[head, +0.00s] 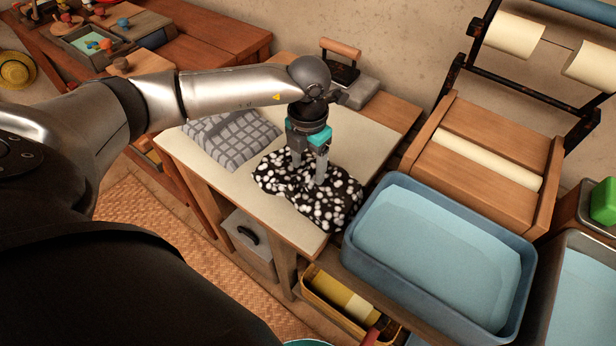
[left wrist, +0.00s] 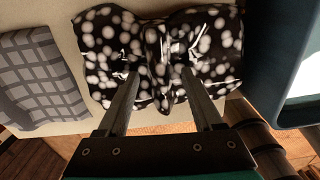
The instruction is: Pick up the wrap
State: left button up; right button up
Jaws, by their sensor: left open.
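The wrap looks like the black cloth with white dots (head: 335,203), lying bunched on the pale tabletop in the head view. It also fills the upper middle of the left wrist view (left wrist: 105,50). My left gripper (head: 308,173) points down at the cloth with its fingers apart. In the left wrist view the open fingers (left wrist: 160,82) straddle a raised, gathered fold in the middle of the cloth. I cannot tell whether the fingertips touch it. My right gripper does not show.
A folded grey checked cloth (head: 228,138) lies left of the dotted one. A blue basin of water (head: 440,250) stands close on the right, beside a wooden rack (head: 480,155). A dark iron-like object with a wooden handle (head: 340,62) sits behind.

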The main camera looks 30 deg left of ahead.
pick_arm(q)
jog(key=shift+r, duration=0.1)
grip_shut()
dwell(0.4)
